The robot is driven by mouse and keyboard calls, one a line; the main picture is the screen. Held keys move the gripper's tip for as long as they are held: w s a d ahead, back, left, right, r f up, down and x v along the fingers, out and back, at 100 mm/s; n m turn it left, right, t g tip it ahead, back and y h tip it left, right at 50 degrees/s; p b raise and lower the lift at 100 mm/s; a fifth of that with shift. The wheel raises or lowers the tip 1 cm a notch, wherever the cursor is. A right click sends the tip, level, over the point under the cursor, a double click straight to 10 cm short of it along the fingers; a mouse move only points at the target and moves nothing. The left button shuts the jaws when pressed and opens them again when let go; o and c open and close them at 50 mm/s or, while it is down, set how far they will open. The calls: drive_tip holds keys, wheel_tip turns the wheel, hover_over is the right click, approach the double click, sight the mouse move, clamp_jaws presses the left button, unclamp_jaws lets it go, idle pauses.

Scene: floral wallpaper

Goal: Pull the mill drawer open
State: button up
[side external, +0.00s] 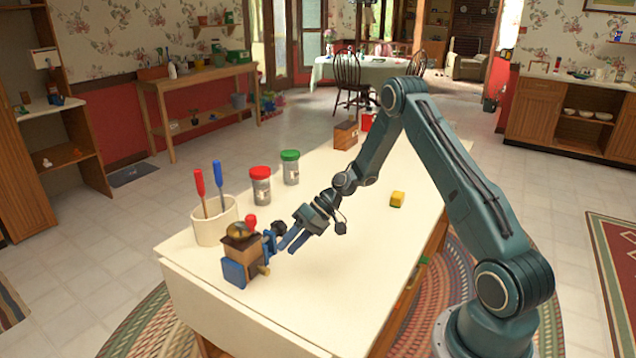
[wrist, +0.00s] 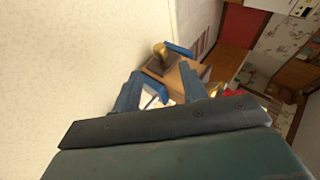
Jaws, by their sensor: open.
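The mill (side external: 242,250) is a small wooden block with a brass bowl on top, standing near the table's left front corner. A blue box-like part (side external: 235,272) shows low on its left side, and a small brass knob (side external: 264,269) low on its right side. I cannot tell for sure which part is the drawer. My gripper (side external: 281,243) is low over the table, just right of the mill, with its fingers apart and nothing seen between them. In the wrist view the mill (wrist: 184,74) lies beyond the fingertips (wrist: 160,88). Whether a finger touches the mill is unclear.
A white crock (side external: 215,226) with red and blue screwdrivers stands behind the mill. A red-lidded jar (side external: 260,186) and a green-lidded jar (side external: 290,168) stand farther back. The table front (side external: 330,300) is clear.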

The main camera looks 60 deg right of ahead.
sight(254, 265)
drive_tip(key=x, duration=0.7)
drive_tip(key=shift+w+a+f, duration=0.1)
drive_tip(key=shift+a+f, duration=0.05)
drive_tip(key=shift+a, duration=0.05)
clamp_jaws()
